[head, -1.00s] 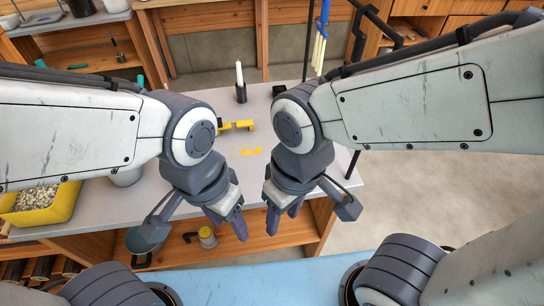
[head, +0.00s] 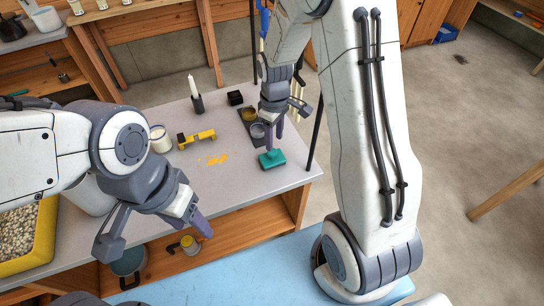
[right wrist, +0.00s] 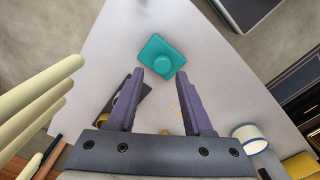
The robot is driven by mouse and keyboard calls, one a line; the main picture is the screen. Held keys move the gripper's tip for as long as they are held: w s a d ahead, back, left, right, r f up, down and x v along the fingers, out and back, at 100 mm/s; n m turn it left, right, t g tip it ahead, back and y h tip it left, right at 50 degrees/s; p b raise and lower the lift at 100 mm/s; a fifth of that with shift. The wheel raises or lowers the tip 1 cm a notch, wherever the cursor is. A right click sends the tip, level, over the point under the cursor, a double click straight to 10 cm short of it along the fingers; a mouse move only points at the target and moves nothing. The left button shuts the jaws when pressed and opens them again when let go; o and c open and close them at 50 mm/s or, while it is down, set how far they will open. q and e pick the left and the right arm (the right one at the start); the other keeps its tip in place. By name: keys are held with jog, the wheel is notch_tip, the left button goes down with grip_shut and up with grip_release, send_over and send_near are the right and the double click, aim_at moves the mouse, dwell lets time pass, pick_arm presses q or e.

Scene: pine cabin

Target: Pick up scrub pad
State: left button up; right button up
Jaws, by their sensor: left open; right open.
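The scrub pad (head: 271,159) is a teal block with a round knob on top. It lies on the grey table (head: 228,180) near its right end, and also shows in the right wrist view (right wrist: 162,58), just beyond my fingertips. My right gripper (head: 273,142) is open and empty, pointing down above the pad. In the right wrist view its two purple fingers (right wrist: 158,74) are spread, with the pad ahead of the gap between them. My left gripper (head: 200,226) is open and empty over the table's front edge.
A yellow tool (head: 197,138), yellow crumbs (head: 214,160), a candle in a dark holder (head: 196,96), a black block (head: 235,98) and a white cup (head: 160,139) stand on the table. A dark tray (head: 247,116) lies behind the pad. A yellow bin (head: 42,240) is at left.

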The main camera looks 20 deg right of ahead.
aim_at(273, 151)
jog(key=shift+a+f+p, duration=0.15)
jog(key=shift+f+p, duration=0.25)
jog(key=shift+f, duration=1.15)
jog(key=shift+a+f+p, duration=0.1)
jog(key=shift+f+p, duration=0.25)
jog(key=shift+f, duration=1.15)
grip_shut()
jog(key=shift+r, duration=0.1)
notch_tip(273, 151, up, 28)
jog(key=b, duration=0.2)
